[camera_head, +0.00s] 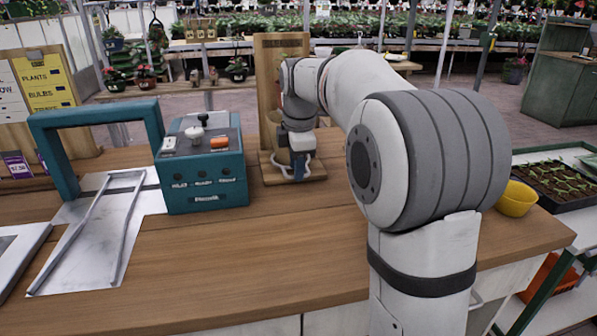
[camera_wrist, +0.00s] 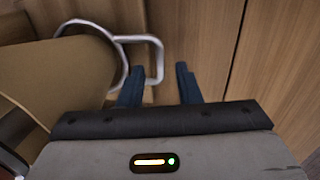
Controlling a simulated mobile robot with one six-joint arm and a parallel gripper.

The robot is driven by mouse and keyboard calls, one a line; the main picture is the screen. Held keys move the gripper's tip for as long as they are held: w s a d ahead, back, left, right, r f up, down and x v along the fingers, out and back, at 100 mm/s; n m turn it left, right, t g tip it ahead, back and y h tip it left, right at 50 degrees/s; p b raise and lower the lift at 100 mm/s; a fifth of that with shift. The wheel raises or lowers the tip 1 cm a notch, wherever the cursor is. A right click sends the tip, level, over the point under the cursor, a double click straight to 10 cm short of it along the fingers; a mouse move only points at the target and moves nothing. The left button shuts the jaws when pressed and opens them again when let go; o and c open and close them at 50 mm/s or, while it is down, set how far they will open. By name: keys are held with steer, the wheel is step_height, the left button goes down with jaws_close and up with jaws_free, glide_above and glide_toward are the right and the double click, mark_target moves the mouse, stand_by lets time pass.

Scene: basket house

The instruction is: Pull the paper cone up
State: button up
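The paper cone (camera_wrist: 60,75) is a tan, smooth shape filling the left of the wrist view. In the head view it is mostly hidden behind my gripper. A metal wire ring (camera_wrist: 120,62) curves around the cone, with a squared wire loop (camera_wrist: 161,62) on its right side. My gripper (camera_wrist: 160,88) has its two dark blue fingers spread apart, with no paper between them. The left finger is close to the cone and ring; I cannot tell whether it touches. In the head view my gripper (camera_head: 298,172) points down at the wooden stand (camera_head: 312,172).
A teal machine (camera_head: 205,185) with knobs stands left of the stand, beside a teal frame (camera_head: 52,150) and metal rails (camera_head: 105,225). A yellow bowl (camera_head: 516,200) and seedling tray (camera_head: 555,180) are at the right. The wooden counter (camera_head: 240,255) is clear in front.

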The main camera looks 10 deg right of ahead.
steer(key=shift+w+f, duration=0.1)
steer(key=shift+f, duration=0.45)
steer(key=shift+c, duration=0.2)
jaws_close()
